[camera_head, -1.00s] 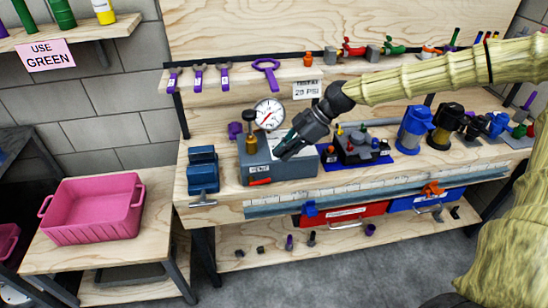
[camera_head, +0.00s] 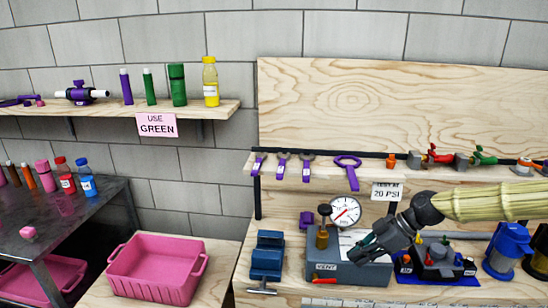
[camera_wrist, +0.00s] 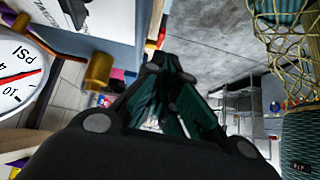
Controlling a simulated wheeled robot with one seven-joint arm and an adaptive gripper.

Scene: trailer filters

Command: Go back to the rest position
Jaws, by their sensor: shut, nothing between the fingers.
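My gripper (camera_head: 364,252) is dark, with teal-grey fingers. It is shut and empty. In the head view it hangs in front of the grey box (camera_head: 352,272) marked VENT, close to the pressure gauge (camera_head: 345,211), at the end of my straw-coloured sleeved arm. In the wrist view the gripper's closed fingers (camera_wrist: 165,100) point away over the floor, and the gauge dial (camera_wrist: 18,75) shows large at the left edge with a brass fitting (camera_wrist: 98,72) beside it. I cannot tell whether the gripper touches the box.
A blue vise (camera_head: 267,257) stands left of the box. A pink bin (camera_head: 155,268) sits on a lower table. A shelf (camera_head: 215,107) holds bottles. Purple wrenches (camera_head: 283,166) hang on the back rail.

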